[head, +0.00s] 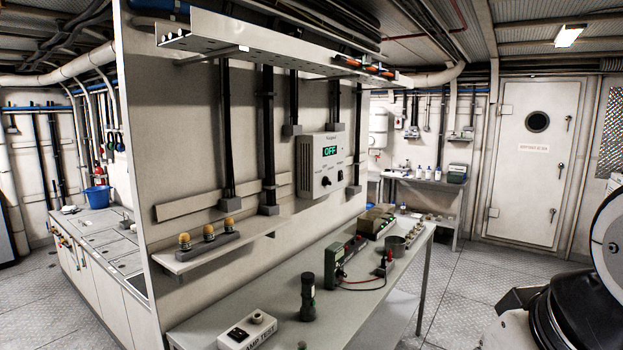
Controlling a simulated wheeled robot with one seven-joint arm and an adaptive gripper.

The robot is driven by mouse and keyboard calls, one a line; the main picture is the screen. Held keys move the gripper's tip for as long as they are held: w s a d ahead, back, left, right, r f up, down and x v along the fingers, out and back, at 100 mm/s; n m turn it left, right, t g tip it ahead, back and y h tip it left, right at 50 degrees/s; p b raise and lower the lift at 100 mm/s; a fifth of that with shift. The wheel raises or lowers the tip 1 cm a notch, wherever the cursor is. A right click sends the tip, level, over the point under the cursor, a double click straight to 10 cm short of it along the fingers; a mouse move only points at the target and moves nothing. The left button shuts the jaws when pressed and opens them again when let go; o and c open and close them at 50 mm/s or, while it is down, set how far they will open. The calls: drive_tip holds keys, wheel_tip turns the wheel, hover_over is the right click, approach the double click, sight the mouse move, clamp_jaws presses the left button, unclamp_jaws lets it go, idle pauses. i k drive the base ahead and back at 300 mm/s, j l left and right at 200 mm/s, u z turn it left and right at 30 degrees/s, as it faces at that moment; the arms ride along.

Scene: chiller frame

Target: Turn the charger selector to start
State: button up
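The charger (318,165) is a pale box on the grey partition wall, above the workbench. Its small display (330,150) reads OFF in green. A dark round knob (325,182) sits low on its front face, and smaller dark controls show to the right of it. The knob's pointer direction and the labels are too small to read. White and black parts of my arm fill the lower right edge. My gripper is not in view, and no gripper is seen near the charger.
The workbench (345,317) below holds a lamp test box (248,331), a dark torch (307,298), a green meter (334,268) with leads, and a metal pot (396,246). A shelf (190,258) with amber lamps juts out left. Floor (500,270) right of the bench is clear.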

sight(326, 181)
drive_tip(key=i+l, duration=0.45)
drive_tip(key=i, duration=0.25)
drive_tip(key=i+l, duration=0.45)
drive_tip(key=i, duration=0.25)
drive_tip(key=i+l+u, duration=0.1)
drive_tip(key=i+l, duration=0.35)
drive_tip(key=i, duration=0.25)
drive_tip(key=i+l, duration=0.55)
drive_tip(key=i, duration=0.15)
